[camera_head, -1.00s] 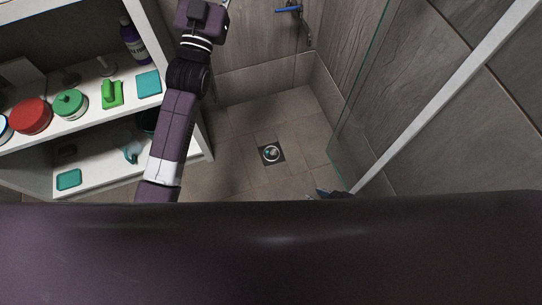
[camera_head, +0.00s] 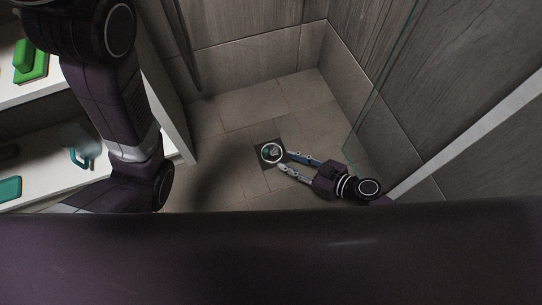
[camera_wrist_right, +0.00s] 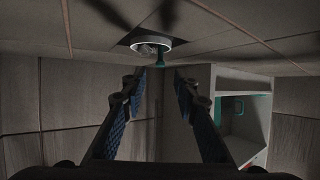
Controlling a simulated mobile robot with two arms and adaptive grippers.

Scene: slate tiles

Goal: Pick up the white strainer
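The white strainer (camera_head: 279,157) is a small white ring with something teal and grey in its middle. It sits at the dark square drain (camera_head: 268,169) in the shower floor. My right gripper (camera_head: 287,162) is open, its two fingers pointing left, with the tips right beside the strainer's right edge. In the right wrist view, the strainer (camera_wrist_right: 141,43) shows just beyond and above the open fingertips (camera_wrist_right: 160,75), with a teal part reaching toward the gap. Nothing is between the fingers. My left arm comes in at the left, but its gripper is out of view.
A white shelf unit (camera_head: 183,135) stands at the left, holding a green brush (camera_head: 33,65), a teal-handled item (camera_head: 80,145) and a teal block (camera_head: 10,189). A glass panel (camera_head: 385,85) and its pale frame (camera_head: 475,125) rise at the right. The tiled floor around the drain is clear.

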